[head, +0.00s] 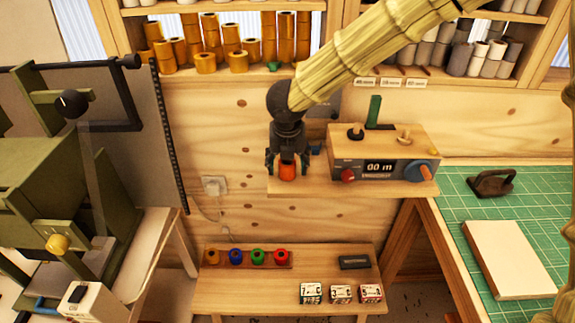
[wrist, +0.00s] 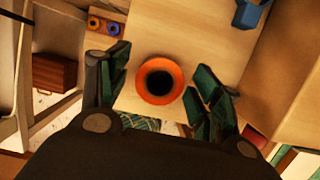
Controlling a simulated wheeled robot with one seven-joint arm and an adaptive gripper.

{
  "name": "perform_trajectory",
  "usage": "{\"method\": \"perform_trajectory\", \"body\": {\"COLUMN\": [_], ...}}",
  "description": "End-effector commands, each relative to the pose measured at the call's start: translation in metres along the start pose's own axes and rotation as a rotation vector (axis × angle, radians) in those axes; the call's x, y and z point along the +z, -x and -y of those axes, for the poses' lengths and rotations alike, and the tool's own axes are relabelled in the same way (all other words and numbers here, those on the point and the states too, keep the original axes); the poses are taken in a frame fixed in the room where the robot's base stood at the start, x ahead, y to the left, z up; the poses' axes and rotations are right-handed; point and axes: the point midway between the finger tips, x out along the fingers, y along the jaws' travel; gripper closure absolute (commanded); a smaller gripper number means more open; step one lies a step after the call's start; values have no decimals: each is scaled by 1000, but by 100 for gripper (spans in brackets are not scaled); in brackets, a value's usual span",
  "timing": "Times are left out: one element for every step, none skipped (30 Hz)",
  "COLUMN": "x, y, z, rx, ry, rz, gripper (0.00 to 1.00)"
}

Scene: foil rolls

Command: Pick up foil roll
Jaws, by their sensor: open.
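An orange foil roll (head: 287,173) stands upright at the left end of the small wooden wall shelf (head: 330,189). In the wrist view the roll (wrist: 141,83) shows from above as an orange ring with a dark hole. My gripper (head: 287,165) points down over the roll, with one dark green finger on each side of it. In the wrist view my gripper (wrist: 163,88) is open, and gaps show between the roll and both fingers. The roll's lower part is hidden in the wrist view.
A grey device with a meter display (head: 384,155) stands on the shelf to the right. Below, a low bench (head: 250,287) bears a rack of coloured rolls and small boxes. A green machine (head: 45,180) is at left, a green cutting mat (head: 455,228) at right.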

Motion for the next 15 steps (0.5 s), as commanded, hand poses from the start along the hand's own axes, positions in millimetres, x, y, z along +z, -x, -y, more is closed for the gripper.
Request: {"method": "perform_trajectory", "body": {"x": [0,0,0,0,0,0,0,0,0,0,0,0,0,0,0], "y": [-4,-6,-8,-9,-10,-10,-11,-11,-11,-11,-10,-10,-10,-10,-10], "z": [0,0,0,0,0,-1,-1,-1,-1,-1,-1,-1,-1,-1,-1], "rx": [-2,-2,-1,-1,0,0,0,0,0,0,0,0,0,0,0], "ry": [0,0,0,1,1,1,1,1,1,1,1,1,1,1,1], "rz": [-1,-1,0,0,0,0,0,0,0,0,0,0,0,0,0], "gripper": [36,36,36,36,36,36,36,36,36,36,36,41,47,52,60]}}
